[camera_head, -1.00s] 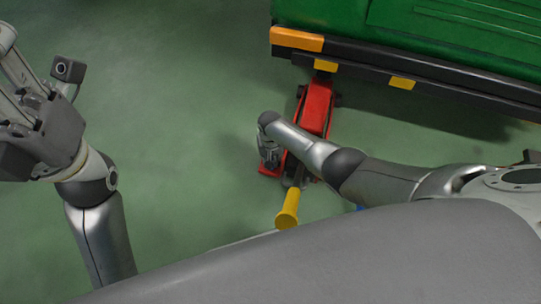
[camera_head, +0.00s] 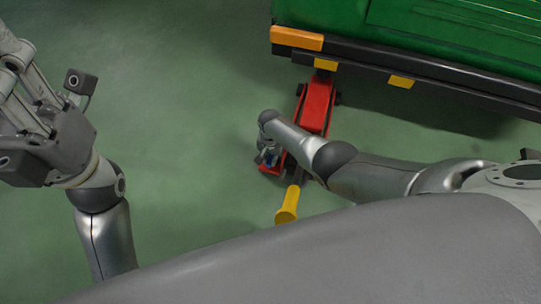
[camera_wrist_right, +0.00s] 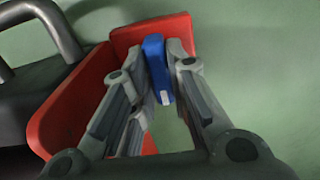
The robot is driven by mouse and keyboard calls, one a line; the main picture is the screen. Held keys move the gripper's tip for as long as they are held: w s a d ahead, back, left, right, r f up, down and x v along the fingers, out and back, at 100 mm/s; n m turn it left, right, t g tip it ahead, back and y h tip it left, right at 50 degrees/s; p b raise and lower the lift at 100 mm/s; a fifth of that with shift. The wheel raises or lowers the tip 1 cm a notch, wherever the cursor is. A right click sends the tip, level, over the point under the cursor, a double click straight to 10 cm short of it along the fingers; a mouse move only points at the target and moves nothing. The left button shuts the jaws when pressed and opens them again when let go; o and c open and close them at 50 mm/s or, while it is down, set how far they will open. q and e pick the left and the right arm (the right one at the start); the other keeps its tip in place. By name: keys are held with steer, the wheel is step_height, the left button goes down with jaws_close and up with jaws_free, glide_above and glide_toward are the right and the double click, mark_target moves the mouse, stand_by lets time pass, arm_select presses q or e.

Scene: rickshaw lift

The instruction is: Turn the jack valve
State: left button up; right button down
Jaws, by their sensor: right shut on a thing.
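The red floor jack (camera_head: 317,105) lies on the green floor, with its far end at the vehicle's edge. The blue jack valve (camera_wrist_right: 155,62) shows in the right wrist view beside the jack's red side plates. My right gripper (camera_wrist_right: 167,58) is shut on the valve, one finger on each side. In the head view my right gripper (camera_head: 267,155) is at the jack's near end, partly hidden by its own wrist. My left gripper (camera_head: 22,85) is at the left edge, away from the jack. Its fingertips are cut off, so I cannot tell its opening.
A green vehicle (camera_head: 430,35) with a dark bumper (camera_head: 450,92) and yellow-orange blocks stands at the top right. The jack's yellow handle (camera_head: 287,205) sticks out toward me. The floor (camera_head: 190,120) between my arms is clear.

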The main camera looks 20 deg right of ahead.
mark_target(271, 157)
steer(key=shift+w, duration=0.1)
steer(key=c, duration=1.4)
jaws_free()
steer(key=shift+r, duration=0.1)
steer(key=shift+r, duration=5.9)
